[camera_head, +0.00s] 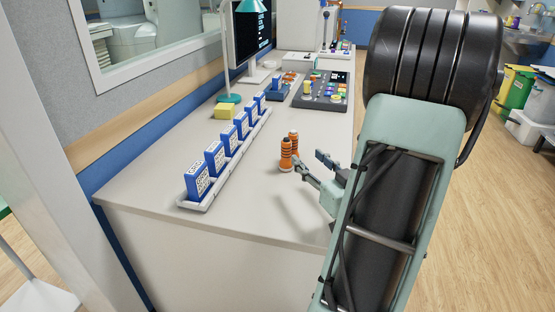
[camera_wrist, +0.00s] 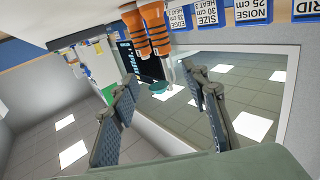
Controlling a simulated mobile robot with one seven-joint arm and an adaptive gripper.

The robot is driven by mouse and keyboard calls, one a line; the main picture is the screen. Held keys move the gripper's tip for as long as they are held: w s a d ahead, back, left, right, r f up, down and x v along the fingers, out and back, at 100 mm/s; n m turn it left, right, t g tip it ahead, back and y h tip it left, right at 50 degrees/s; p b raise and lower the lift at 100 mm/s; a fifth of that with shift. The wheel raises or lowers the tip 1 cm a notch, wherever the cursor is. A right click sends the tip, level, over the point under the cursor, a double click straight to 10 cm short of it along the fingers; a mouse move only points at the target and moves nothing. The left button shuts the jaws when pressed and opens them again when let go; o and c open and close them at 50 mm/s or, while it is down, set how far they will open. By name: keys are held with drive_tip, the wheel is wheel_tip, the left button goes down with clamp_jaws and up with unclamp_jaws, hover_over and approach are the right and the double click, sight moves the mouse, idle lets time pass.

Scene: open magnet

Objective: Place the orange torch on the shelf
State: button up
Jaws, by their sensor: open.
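Two orange cylinders with dark bands stand upright close together on the counter in the head view, a nearer orange torch (camera_head: 286,155) and a farther one (camera_head: 294,142) partly behind it. My gripper (camera_head: 308,159) is open and empty just to their right, with its fingers pointing toward them. In the wrist view, which is turned upside down, both orange cylinders (camera_wrist: 133,32) (camera_wrist: 155,30) hang at the top edge, beyond my open fingertips (camera_wrist: 160,82). I cannot tell which surface is the shelf.
A long white rack (camera_head: 238,157) holding several blue cards stands left of the torches on the counter (camera_head: 150,212). A yellow block (camera_head: 223,111), a control panel (camera_head: 322,92) and a monitor (camera_head: 248,38) are farther back.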

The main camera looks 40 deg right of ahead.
sight(288, 140)
drive_tip(key=w, duration=0.3)
drive_tip(key=w+b, duration=0.1)
drive_tip(key=w, duration=0.3)
drive_tip(key=w+d, duration=0.1)
drive_tip(key=w, duration=0.2)
drive_tip(key=shift+w+d+r+b, duration=0.1)
drive_tip(key=shift+w+b, duration=0.2)
drive_tip(key=shift+w, duration=0.05)
clamp_jaws()
